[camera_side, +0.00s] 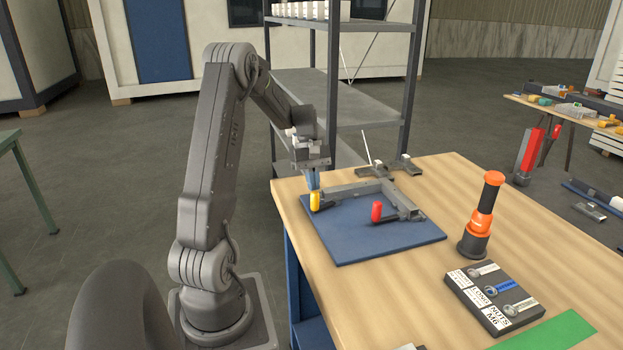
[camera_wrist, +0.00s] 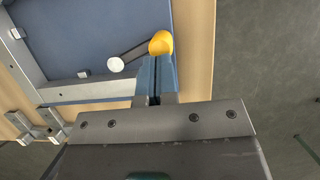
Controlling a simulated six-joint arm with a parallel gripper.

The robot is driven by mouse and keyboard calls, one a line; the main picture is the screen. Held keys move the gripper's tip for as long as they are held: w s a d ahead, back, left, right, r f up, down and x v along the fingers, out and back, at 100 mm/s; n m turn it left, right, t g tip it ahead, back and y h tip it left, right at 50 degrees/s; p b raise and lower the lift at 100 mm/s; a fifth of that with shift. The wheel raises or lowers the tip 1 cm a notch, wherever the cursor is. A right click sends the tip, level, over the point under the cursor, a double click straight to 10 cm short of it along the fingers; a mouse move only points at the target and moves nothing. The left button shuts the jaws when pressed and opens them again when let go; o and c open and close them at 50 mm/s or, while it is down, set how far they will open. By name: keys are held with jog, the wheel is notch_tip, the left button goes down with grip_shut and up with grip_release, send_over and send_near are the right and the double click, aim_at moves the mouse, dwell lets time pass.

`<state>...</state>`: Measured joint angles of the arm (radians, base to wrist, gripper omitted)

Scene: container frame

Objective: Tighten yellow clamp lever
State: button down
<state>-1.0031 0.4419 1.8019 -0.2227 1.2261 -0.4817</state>
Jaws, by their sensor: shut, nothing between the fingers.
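The yellow clamp lever (camera_side: 315,201) stands at the left corner of the grey frame on the blue plate. In the wrist view its yellow knob (camera_wrist: 160,43) sits at the end of a dark arm that runs from a pale round pivot (camera_wrist: 115,64). My gripper (camera_side: 313,182) is just above and behind the yellow knob. In the wrist view its blue fingertips (camera_wrist: 156,72) are together, with their tips right at the knob. The knob is not between the fingers. I cannot tell whether they touch it. A red lever (camera_side: 377,211) stands on the near right part of the plate.
The grey metal frame (camera_side: 362,187) lies on the blue plate (camera_side: 392,240). Loose metal clamps (camera_side: 402,165) lie behind it. An orange and black tool (camera_side: 482,217) and a tray of bolts (camera_side: 492,297) stand at right. A grey shelf rack (camera_side: 343,103) rises behind the table.

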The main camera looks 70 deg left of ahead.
jog(key=d+n, duration=0.1)
jog(key=d+n+t, duration=0.1)
jog(key=n, duration=0.1)
jog(key=shift+w, duration=0.1)
jog(key=d+n, duration=0.1)
jog(key=n+t, duration=0.1)
jog(key=n, duration=0.1)
jog(key=shift+w+d+y, duration=0.35)
jog(key=shift+w+y, duration=0.05)
jog(key=n, duration=0.1)
jog(key=w+d+n+t, duration=0.1)
jog(key=n, duration=0.1)
jog(key=w+d+n+y, duration=0.1)
jog(key=n, duration=0.1)
jog(key=shift+w+d+f, duration=0.1)
jog(key=shift+w, duration=0.2)
jog(key=shift+w+d, duration=0.1)
jog(key=shift+w, duration=0.05)
dwell(0.4)
